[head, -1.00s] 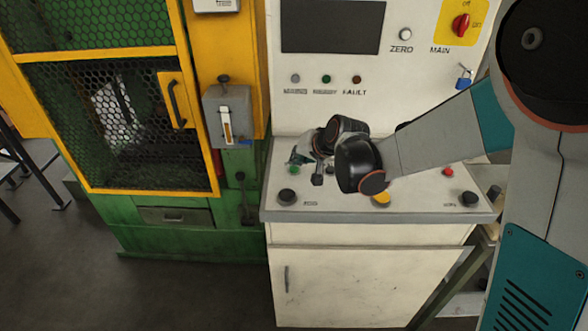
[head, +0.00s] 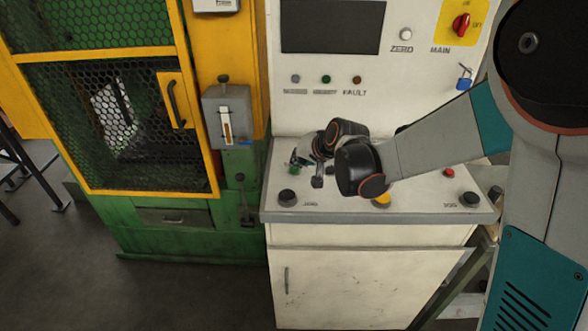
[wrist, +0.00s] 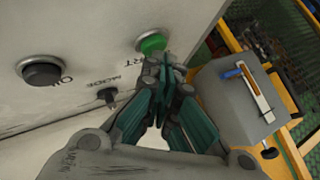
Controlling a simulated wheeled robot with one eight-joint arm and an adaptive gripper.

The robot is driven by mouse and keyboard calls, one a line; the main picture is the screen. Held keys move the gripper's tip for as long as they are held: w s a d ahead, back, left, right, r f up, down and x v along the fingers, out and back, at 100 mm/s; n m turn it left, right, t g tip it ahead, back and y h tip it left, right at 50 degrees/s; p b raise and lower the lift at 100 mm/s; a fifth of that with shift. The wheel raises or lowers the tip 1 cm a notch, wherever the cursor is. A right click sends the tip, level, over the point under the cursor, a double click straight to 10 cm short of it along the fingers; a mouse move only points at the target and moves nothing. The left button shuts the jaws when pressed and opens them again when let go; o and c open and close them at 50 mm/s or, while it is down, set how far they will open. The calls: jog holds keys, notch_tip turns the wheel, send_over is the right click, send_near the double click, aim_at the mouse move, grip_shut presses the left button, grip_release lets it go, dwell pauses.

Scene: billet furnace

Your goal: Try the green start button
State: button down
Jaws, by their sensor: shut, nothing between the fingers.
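The green start button (wrist: 152,44) sits on the pale panel in the wrist view, with part of its label showing beside it. In the head view it is a small green spot (head: 294,170) on the left of the desk. My gripper (wrist: 165,68) is shut and empty. Its fingertips are at the button's lower edge in the wrist view and cover a little of it. I cannot tell whether they touch it. In the head view my gripper (head: 299,158) is just above and beside the button, partly hidden by my wrist.
A black button (wrist: 42,72) and a small mode switch (wrist: 108,97) are on the same panel. A grey lever box (head: 228,117) on the yellow-green machine stands left of the desk. A red button (head: 449,172) and black knobs are elsewhere on the desk.

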jog(key=shift+f, duration=0.15)
dwell(0.4)
jog(key=shift+r+p, duration=0.5)
jog(key=shift+r, duration=0.35)
jog(key=shift+r, duration=0.1)
jog(key=shift+r+p, duration=1.8)
jog(key=shift+r, duration=0.65)
